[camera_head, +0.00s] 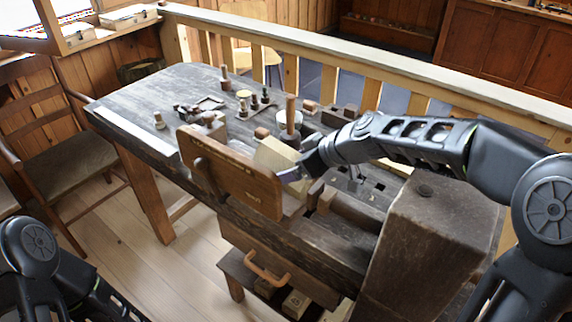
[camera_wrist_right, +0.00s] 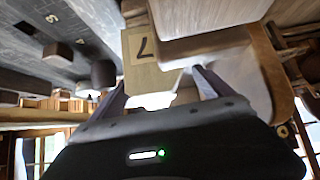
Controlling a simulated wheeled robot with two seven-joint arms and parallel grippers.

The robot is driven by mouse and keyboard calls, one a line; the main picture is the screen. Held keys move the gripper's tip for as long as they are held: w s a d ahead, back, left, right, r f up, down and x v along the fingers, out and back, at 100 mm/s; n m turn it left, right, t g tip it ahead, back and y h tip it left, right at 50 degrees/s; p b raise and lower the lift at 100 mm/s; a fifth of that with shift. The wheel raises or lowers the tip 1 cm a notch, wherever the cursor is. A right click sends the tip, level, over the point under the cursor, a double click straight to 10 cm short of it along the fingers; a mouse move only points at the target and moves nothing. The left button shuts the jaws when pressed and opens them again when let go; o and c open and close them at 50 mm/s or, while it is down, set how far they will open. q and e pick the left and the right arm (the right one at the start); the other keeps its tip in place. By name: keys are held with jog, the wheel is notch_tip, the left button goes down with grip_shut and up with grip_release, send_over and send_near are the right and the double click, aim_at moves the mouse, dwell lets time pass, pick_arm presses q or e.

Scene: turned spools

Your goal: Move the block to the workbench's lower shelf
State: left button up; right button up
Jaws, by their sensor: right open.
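The pale wooden block (camera_head: 276,154) is at the workbench (camera_head: 150,88), just behind the large wooden vise jaw (camera_head: 235,175). My right gripper (camera_head: 294,173) is at the block's right side, next to the vise jaw. In the wrist view its two fingers (camera_wrist_right: 160,85) are apart, with the block just beyond them; contact cannot be told. The lower shelf (camera_head: 236,268) shows under the bench, partly hidden by a drawer front with a handle. My left gripper is out of view.
Several small turned pieces and tools (camera_head: 240,98) stand on the bench top, with an upright wooden rod (camera_head: 291,115) behind the block. Wooden pieces (camera_head: 296,303) lie low beneath the bench. A large dark wooden block (camera_head: 428,225) stands at right. A railing (camera_head: 330,50) runs behind.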

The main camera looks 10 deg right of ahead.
jog(key=shift+w+a+f, duration=0.3)
jog(key=shift+w+f, duration=0.15)
jog(key=shift+c, duration=0.2)
grip_shut()
jog(key=shift+r, duration=0.1)
dwell(0.9)
